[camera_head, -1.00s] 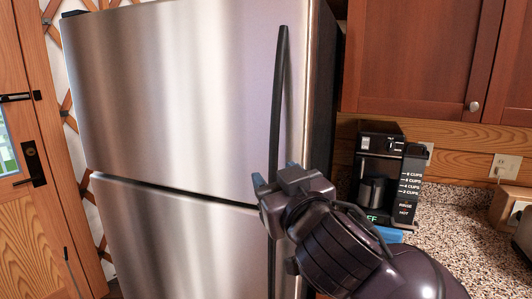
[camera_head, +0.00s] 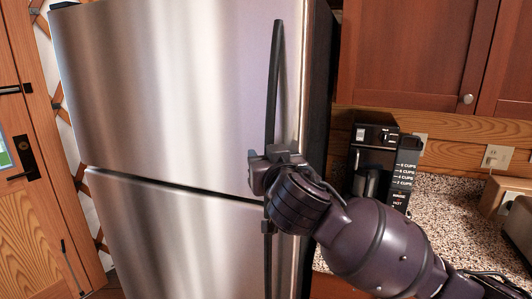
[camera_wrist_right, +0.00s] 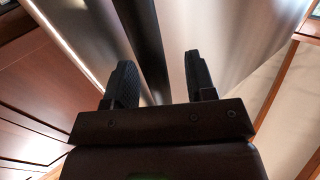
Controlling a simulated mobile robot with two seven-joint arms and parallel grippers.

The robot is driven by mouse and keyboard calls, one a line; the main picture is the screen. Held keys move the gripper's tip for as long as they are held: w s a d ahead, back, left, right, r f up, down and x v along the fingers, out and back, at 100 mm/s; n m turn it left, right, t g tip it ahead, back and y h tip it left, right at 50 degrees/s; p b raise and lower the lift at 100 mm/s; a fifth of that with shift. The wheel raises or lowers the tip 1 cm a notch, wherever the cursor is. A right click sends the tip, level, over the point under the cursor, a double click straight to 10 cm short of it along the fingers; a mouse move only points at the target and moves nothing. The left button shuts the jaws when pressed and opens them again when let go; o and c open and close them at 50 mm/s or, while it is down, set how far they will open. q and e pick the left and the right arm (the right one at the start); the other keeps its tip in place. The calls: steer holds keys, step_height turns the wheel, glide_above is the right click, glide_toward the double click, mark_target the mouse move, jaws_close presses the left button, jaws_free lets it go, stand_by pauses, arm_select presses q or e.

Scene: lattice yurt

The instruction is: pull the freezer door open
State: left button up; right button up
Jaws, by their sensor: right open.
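The freezer door (camera_head: 170,90) is the upper brushed-steel door of the fridge, and it is shut. Its long black vertical handle (camera_head: 273,85) runs down near the door's right edge. My right gripper (camera_head: 264,162) is at the handle's lower part, hiding its bottom end in the head view. In the right wrist view, the handle (camera_wrist_right: 143,30) runs between the two open fingers of the gripper (camera_wrist_right: 160,68), with gaps visible on both sides. My left gripper is not in view.
The lower fridge door (camera_head: 170,240) is shut below. A black coffee maker (camera_head: 375,160) stands on the speckled counter (camera_head: 440,215) to the right, under wooden cabinets (camera_head: 415,60). A wooden door (camera_head: 25,210) is at the left.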

steer(key=shift+w+a, duration=0.15)
steer(key=shift+w, duration=0.4)
steer(key=shift+c, duration=0.5)
jaws_close()
